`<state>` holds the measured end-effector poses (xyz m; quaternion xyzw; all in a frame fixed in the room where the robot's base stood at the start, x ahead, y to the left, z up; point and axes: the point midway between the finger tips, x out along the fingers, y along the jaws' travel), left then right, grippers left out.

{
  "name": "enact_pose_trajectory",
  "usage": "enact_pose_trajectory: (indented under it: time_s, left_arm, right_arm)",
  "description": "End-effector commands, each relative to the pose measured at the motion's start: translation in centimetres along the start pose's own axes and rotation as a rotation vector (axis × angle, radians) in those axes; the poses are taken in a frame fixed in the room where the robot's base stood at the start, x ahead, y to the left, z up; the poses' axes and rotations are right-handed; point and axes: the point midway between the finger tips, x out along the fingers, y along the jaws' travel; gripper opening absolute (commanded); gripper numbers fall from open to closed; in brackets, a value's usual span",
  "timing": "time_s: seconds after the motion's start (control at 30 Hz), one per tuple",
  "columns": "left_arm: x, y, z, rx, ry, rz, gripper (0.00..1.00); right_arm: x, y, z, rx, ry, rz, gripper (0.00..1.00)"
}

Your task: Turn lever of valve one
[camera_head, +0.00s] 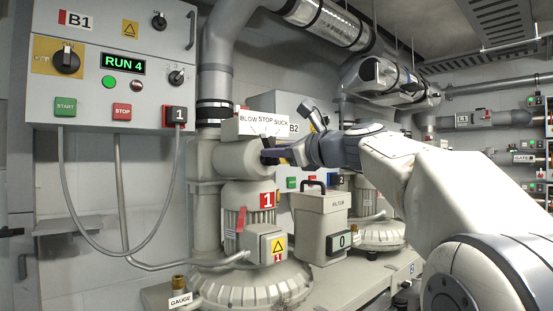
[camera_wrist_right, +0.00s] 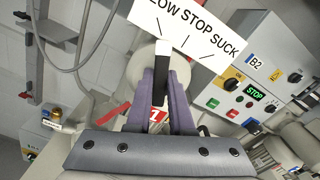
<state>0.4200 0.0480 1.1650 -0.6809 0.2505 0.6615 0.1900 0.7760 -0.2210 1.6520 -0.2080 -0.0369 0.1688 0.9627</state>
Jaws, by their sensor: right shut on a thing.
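The valve one housing (camera_head: 232,160) is a grey horizontal cylinder above the motor with the red "1" plate (camera_head: 267,200). A white BLOW STOP SUCK sign (camera_head: 262,124) stands over it and shows large in the wrist view (camera_wrist_right: 190,30). My right gripper (camera_head: 272,156) is at the cylinder's front end. In the wrist view its two fingers (camera_wrist_right: 164,92) are closed around the black lever (camera_wrist_right: 164,70), which has a white end near the sign. My left gripper is out of view.
The B1 control panel (camera_head: 112,65) hangs at the left, its display reading RUN 4. A grey cable (camera_head: 70,190) loops below it. A grey filter box (camera_head: 322,222) with a handle stands right of the motor. The B2 panel (camera_wrist_right: 255,75) reads STOP in the wrist view.

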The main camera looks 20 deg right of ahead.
Motion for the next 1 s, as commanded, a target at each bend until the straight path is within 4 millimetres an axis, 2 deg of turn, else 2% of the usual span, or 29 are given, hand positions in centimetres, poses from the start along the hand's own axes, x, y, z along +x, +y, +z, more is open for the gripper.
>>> enact_pose_trajectory:
  time_s: [0.1,0.5,1.0]
  left_arm:
    - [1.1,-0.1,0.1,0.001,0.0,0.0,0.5]
    - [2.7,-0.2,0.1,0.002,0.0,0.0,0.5]
    - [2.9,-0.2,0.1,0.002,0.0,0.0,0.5]
  right_arm:
    - [0.1,0.5,-0.4,-0.095,0.001,0.004,0.0]
    - [0.1,0.9,-0.5,-0.312,0.003,0.006,0.0]
    - [0.1,0.9,-0.4,-0.359,0.004,0.007,0.0]
